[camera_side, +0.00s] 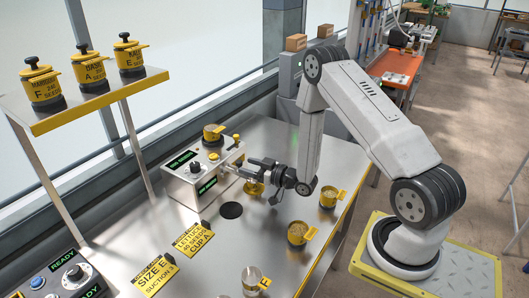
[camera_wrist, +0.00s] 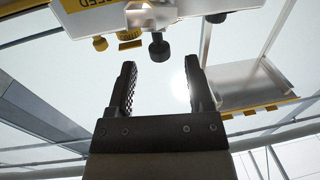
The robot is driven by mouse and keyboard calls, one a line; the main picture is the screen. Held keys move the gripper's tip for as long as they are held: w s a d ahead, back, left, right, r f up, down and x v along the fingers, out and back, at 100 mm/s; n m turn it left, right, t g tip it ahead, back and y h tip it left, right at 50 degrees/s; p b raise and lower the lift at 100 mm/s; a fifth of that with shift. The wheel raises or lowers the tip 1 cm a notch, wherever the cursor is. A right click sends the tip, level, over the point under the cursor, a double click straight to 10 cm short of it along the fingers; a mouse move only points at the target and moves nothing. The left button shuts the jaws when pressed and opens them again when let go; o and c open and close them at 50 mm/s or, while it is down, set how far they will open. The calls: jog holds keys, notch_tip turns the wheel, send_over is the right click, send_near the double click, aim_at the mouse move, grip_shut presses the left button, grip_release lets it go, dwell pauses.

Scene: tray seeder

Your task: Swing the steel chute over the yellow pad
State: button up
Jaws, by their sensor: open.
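The steel chute (camera_side: 237,171) juts from the front of the grey control box (camera_side: 187,190), pointing toward my gripper. In the wrist view a shiny metal piece (camera_wrist: 150,13), probably the chute, shows at the top edge beyond my fingers. My gripper (camera_side: 258,170) is open and level beside the chute's outer end; it also shows in the wrist view (camera_wrist: 160,85), with nothing between its fingers. I cannot tell whether it touches the chute. A yellow round piece (camera_side: 253,188) sits just below my fingers; I cannot tell whether it is the yellow pad or a cup. A black round pad (camera_side: 231,210) lies left of it.
Yellow-collared cups stand right of my gripper (camera_side: 329,197) and nearer the front (camera_side: 298,233); another cup (camera_side: 254,281) is at the front edge. A yellow-topped jar (camera_side: 213,134) stands on the box. A jar shelf (camera_side: 75,110) is at left. Label plates (camera_side: 155,274) lie on the steel table.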

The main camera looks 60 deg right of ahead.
jog(key=shift+s+d, duration=0.1)
jog(key=shift+s, duration=1)
jog(key=shift+r, duration=2.4)
send_near(239, 161)
jog(key=shift+w+f, duration=0.2)
jog(key=shift+w, duration=0.35)
jog(key=shift+w+f, duration=0.25)
jog(key=shift+w, duration=0.3)
jog(key=shift+w, duration=0.1)
jog(key=shift+w+a, duration=0.2)
jog(key=shift+w, duration=1.05)
jog(key=shift+w+a, duration=0.2)
jog(key=shift+w, duration=1.1)
jog(key=shift+w+a, duration=0.2)
jog(key=shift+w, duration=1.05)
grip_shut()
